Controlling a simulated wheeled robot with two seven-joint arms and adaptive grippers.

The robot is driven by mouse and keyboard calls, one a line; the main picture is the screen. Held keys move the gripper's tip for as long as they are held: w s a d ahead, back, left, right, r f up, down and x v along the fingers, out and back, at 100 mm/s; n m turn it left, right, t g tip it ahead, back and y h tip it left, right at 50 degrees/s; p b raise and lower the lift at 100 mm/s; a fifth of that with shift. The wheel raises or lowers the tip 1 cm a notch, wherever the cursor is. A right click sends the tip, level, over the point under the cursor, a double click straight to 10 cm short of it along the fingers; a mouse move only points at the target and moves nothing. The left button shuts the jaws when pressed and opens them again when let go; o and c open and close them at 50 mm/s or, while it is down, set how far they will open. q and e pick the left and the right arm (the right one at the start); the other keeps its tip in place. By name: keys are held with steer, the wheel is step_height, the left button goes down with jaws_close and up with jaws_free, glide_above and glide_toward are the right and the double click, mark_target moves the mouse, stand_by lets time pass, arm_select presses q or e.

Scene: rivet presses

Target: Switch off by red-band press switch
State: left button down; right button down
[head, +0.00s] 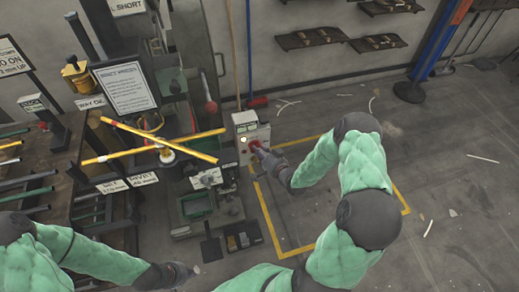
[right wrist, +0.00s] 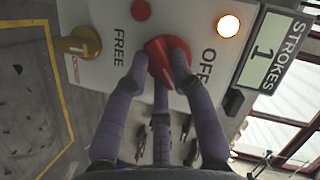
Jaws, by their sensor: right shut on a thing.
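The press's switch box (head: 250,135) is a pale panel on the right side of the press (head: 195,200). Its red rotary switch (right wrist: 160,62) sits between the labels FREE and OFF in the right wrist view. My right gripper (head: 258,152) is at the panel, its fingers (right wrist: 162,70) closed around the red switch. The fingers partly cover the switch, so I cannot tell its exact pointing. A lamp (right wrist: 228,26) beside OFF glows. My left gripper (head: 190,272) is low at the bottom of the head view, away from the panel; its fingers are too small to read.
The panel also has a small red button (right wrist: 140,10), a brass-coloured part (right wrist: 78,45) and a STROKES counter (right wrist: 268,50) reading 1. Yellow crossed bars (head: 152,143) stand over the press at left. Yellow floor tape (head: 290,252) surrounds open floor at right, with scattered scraps.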

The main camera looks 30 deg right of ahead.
steer(key=n+h, duration=0.1)
steer(key=n, duration=0.1)
steer(key=n+g+h, duration=0.1)
steer(key=n, duration=0.1)
steer(key=n+g+h, duration=0.1)
steer(key=n+h, duration=0.1)
steer(key=n, duration=0.1)
steer(key=shift+a+r+p, duration=0.25)
steer(key=shift+r+p, duration=0.05)
steer(key=shift+p, duration=0.05)
stand_by(0.4)
steer(key=c, duration=1)
jaws_free()
steer(key=shift+c, duration=0.2)
steer(key=v, duration=1.2)
steer(key=shift+a, duration=0.1)
